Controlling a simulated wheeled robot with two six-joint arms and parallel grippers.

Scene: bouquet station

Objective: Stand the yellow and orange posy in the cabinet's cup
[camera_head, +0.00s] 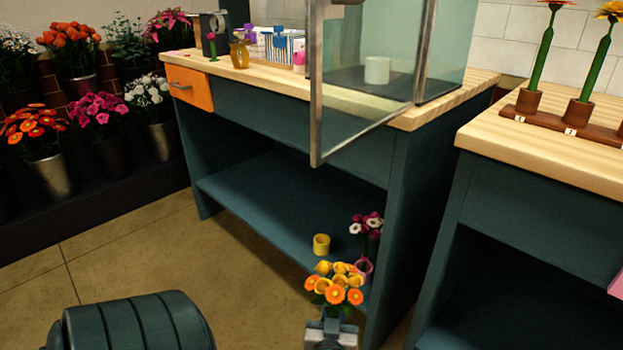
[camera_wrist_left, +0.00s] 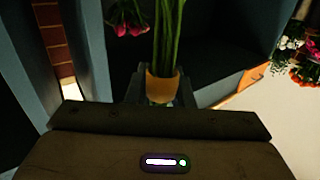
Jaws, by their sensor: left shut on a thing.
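The yellow and orange posy (camera_head: 335,286) is in my left gripper (camera_head: 332,328), low at the bottom of the head view, blooms up and roughly upright. In the left wrist view its green stems (camera_wrist_left: 168,40) rise from an orange wrap (camera_wrist_left: 161,85) between the shut fingers of the left gripper (camera_wrist_left: 161,97). The glass cabinet (camera_head: 445,50) stands on the counter top, its framed glass door (camera_head: 360,90) swung open towards me. A white cup (camera_head: 377,70) stands upright inside on the dark cabinet floor, seen through the glass; no flowers show in it. My right gripper is out of view.
On the lower shelf (camera_head: 265,195) stand a yellow cup (camera_head: 321,244) and a pink vase (camera_head: 364,268) of flowers. The open door juts past the counter edge. A wooden rack (camera_head: 550,120) with flower stems stands on the right counter. An orange drawer (camera_head: 187,88) is at left.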

